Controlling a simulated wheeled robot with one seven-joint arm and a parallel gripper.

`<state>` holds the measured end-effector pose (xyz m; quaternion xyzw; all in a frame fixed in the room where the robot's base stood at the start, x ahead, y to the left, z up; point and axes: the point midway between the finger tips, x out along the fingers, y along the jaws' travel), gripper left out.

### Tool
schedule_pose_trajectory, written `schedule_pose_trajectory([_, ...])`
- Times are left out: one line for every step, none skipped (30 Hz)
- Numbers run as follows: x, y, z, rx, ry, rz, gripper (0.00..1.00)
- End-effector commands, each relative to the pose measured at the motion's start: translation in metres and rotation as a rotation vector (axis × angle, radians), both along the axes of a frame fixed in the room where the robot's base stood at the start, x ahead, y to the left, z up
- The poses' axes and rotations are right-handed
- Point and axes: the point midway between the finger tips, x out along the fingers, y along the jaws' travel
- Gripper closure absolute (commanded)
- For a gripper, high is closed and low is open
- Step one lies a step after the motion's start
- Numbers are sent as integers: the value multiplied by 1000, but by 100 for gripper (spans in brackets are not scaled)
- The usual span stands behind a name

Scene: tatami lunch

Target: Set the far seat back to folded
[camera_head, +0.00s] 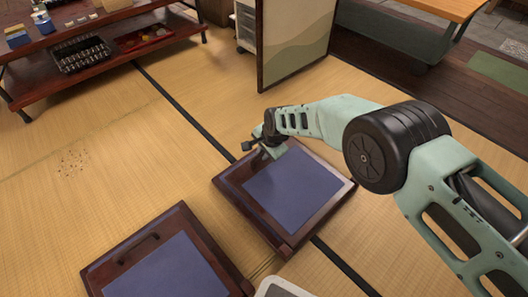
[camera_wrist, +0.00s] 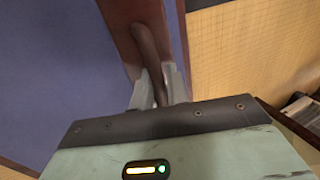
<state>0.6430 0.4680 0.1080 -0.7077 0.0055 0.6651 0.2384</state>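The far seat (camera_head: 291,188) is a dark red-brown wooden frame with a blue panel, lying low and nearly flat on the tatami. I cannot tell whether its back is slightly raised. My gripper (camera_head: 268,142) is at its far left edge. In the wrist view, my gripper (camera_wrist: 160,92) has its fingers close on both sides of a dark handle (camera_wrist: 148,50) on the wooden rail (camera_wrist: 122,35). The fingers appear shut on the handle. The blue panel (camera_wrist: 55,70) fills the left of that view. The handle's lower end is hidden between the fingers.
A similar near seat (camera_head: 172,272) with its own handle (camera_head: 137,249) lies at the lower left. A low wooden shelf table (camera_head: 100,67) with trays stands at upper left. A folding screen (camera_head: 295,40) stands behind the far seat.

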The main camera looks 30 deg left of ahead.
Motion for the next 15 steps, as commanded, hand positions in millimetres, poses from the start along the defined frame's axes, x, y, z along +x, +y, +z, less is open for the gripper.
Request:
schedule_pose_trajectory([0,0,-3,0,0,-1,71])
schedule_pose_trajectory([0,-1,-3,-1,1,-1,70])
schedule_pose_trajectory([0,-1,-3,-2,1,-1,70])
schedule_pose_trajectory([0,-1,-3,-2,2,0,70])
schedule_pose_trajectory([-1,-1,-3,-2,2,0,70])
schedule_pose_trajectory([-1,-1,-3,-3,2,0,70])
schedule_pose_trajectory([-1,-1,-3,-4,3,1,70])
schedule_pose_trajectory([-1,-1,-3,-4,3,1,70])
schedule_pose_trajectory([-1,-2,-3,-5,4,1,70])
schedule_pose_trajectory([-1,-2,-3,-5,4,1,70])
schedule_pose_trajectory([-2,-2,-2,-6,5,1,70])
schedule_pose_trajectory([-2,-2,-1,-6,5,1,70])
schedule_pose_trajectory([-2,-3,1,-7,5,1,70])
schedule_pose_trajectory([-2,-3,3,-7,5,1,70])
schedule_pose_trajectory([-2,-4,8,-6,5,1,70])
